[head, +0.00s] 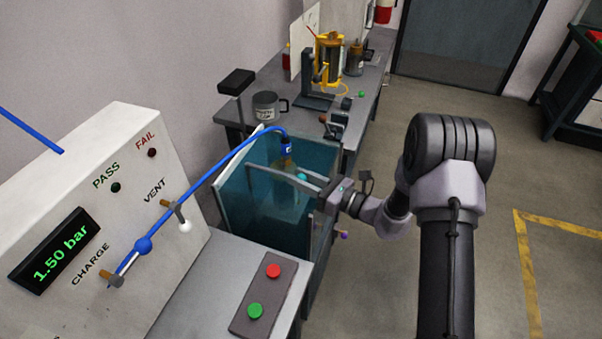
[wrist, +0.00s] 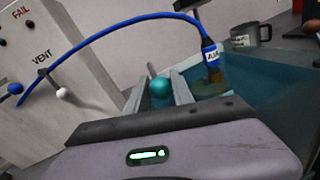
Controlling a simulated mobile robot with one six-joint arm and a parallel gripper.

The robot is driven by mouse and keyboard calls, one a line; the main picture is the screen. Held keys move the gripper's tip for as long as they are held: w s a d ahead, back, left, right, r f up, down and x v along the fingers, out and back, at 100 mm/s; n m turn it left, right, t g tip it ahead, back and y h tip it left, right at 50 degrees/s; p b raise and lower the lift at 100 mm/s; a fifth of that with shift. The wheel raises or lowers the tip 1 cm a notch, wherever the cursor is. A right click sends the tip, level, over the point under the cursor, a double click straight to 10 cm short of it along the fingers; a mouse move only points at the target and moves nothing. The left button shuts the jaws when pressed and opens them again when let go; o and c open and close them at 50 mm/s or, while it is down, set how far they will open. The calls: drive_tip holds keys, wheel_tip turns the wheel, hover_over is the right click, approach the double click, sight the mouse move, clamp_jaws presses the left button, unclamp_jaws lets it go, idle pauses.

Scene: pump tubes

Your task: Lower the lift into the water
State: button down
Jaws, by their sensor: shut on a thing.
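The glass water tank (head: 262,205) with blue-green water stands in the middle of the head view. A brownish vessel (head: 283,168) with a blue cap marked AIR is at the tank; the same vessel shows in the wrist view (wrist: 211,82). How deep it sits in the water I cannot tell. A teal ball knob (head: 302,177), seemingly the lift's handle, is near the tank's right side. My gripper (head: 304,181) is shut on this knob, which sits between the fingers in the wrist view (wrist: 160,88). The rest of the lift is mostly hidden.
A blue hose (head: 210,178) arches from the panel (head: 110,210), reading 1.50 bar, to the AIR cap. A box with red and green buttons (head: 262,293) lies in front. A mug (head: 266,106) stands on the bench behind. Floor at right is clear.

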wheel_tip(320, 180, down, 4)
drive_tip(key=shift+s+r+b, duration=0.1)
drive_tip(key=shift+b, duration=0.75)
drive_tip(key=c, duration=1.1)
unclamp_jaws()
drive_tip(key=shift+d, duration=0.1)
drive_tip(key=p+v, duration=0.4)
drive_tip(key=v, duration=1.3)
drive_tip(key=shift+s, duration=0.1)
